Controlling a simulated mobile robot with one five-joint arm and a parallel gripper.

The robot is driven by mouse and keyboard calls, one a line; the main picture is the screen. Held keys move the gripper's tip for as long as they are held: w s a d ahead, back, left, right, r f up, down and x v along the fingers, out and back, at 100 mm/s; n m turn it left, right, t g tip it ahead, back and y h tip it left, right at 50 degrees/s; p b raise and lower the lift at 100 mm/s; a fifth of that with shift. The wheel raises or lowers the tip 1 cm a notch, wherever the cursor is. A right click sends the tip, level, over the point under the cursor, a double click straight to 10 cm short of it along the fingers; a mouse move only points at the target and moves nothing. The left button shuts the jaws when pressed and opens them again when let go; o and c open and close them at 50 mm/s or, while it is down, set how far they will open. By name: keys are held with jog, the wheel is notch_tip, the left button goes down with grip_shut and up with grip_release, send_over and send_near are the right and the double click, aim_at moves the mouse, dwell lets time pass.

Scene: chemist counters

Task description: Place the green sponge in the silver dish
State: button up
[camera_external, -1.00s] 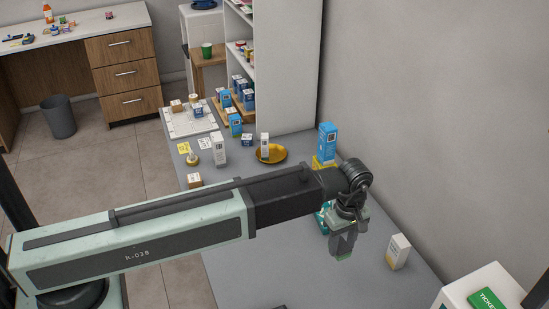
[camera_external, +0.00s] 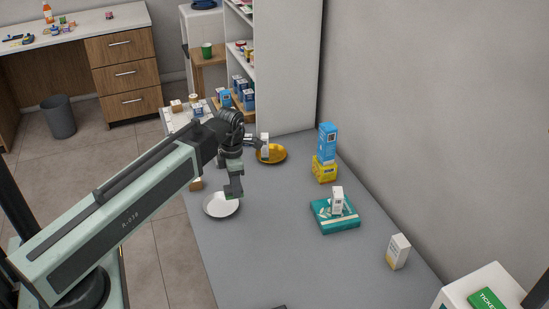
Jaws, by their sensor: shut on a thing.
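The silver dish (camera_external: 218,208) is a round, pale, shallow plate on the left edge of the grey counter. My gripper (camera_external: 234,194) is at the dish's upper right side, pointing down, and overlaps its rim in the picture. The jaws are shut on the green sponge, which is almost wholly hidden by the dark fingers. How high the jaws are above the dish is hard to tell.
A yellow dish (camera_external: 272,155) with a small white box lies behind. A blue box (camera_external: 327,142) stands on a yellow box (camera_external: 324,170). A teal box (camera_external: 334,218) bears a small white box. Another white box (camera_external: 398,251) stands at right. The counter's middle is clear.

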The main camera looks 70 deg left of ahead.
jog(key=n, duration=0.1)
send_over(223, 206)
notch_tip(223, 206, down, 9)
jog(key=b, duration=0.8)
jog(key=shift+d+r+b, duration=0.1)
jog(key=shift+r+b, duration=0.05)
jog(key=shift+b, duration=0.15)
jog(key=shift+r, duration=0.25)
jog(key=shift+f, duration=0.2)
jog(key=o, duration=1.3)
notch_tip(223, 206, up, 12)
jog(key=p, duration=1.2)
jog(key=shift+r, duration=0.2)
